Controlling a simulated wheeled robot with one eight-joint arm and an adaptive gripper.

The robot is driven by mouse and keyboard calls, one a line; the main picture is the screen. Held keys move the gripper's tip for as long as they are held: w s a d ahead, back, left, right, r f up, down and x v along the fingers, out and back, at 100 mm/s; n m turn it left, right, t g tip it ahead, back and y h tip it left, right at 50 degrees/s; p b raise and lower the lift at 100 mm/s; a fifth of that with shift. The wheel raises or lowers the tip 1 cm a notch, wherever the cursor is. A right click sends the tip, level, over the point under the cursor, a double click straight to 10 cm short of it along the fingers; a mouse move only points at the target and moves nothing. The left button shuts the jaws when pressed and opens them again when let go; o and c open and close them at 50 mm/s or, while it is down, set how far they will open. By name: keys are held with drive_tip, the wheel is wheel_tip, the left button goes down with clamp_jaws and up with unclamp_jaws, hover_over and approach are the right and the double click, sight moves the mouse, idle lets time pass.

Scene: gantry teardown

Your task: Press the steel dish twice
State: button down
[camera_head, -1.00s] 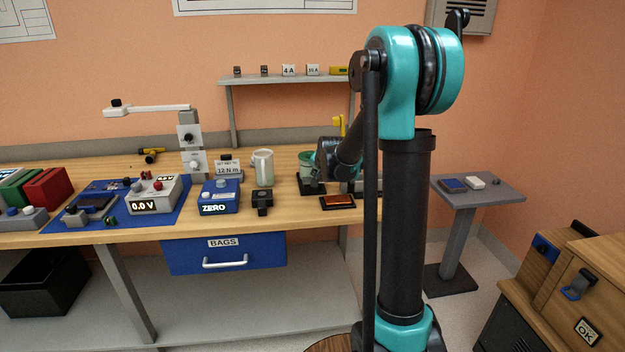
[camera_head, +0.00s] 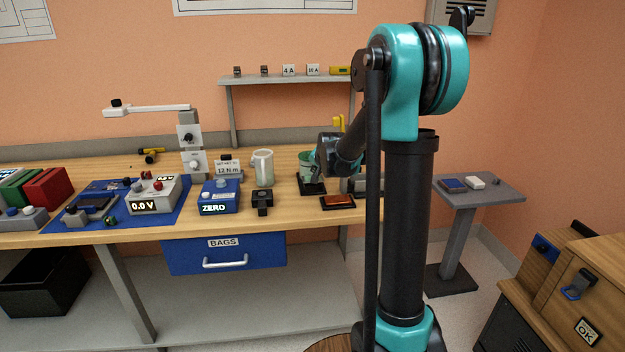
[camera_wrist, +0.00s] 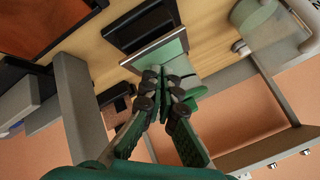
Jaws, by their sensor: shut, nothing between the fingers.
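In the head view my gripper (camera_head: 316,170) is small and dark beside the green body.
A white mug (camera_head: 263,168) stands to the left on the bench (camera_head: 285,200). An orange-brown pad in a black tray (camera_head: 338,202) lies to the right. A blue ZERO box (camera_head: 219,198) and a black holder (camera_head: 262,203) stand at the front left. A shelf (camera_head: 285,80) is behind.

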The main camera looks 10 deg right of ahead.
drive_tip(key=shift+r, duration=3)
drive_tip(key=s+d+f+n+g, duration=0.1)
drive_tip(key=s+f, duration=0.5)
drive_tip(key=s, duration=0.7)
drive_tip(key=s+d+f+n+g, duration=0.1)
drive_tip(key=s+f+n, duration=0.3)
drive_tip(key=s, duration=1)
drive_tip(key=s+d+f+n+g+h, duration=0.1)
drive_tip(key=s+f+n+g, duration=0.1)
drive_tip(key=s+f, duration=0.5)
drive_tip(key=s+g, duration=0.1)
drive_tip(key=s, duration=0.5)
drive_tip(key=shift+s+f+n, duration=0.2)
drive_tip(key=shift+f+n, duration=0.15)
drive_tip(key=shift+n, duration=0.05)
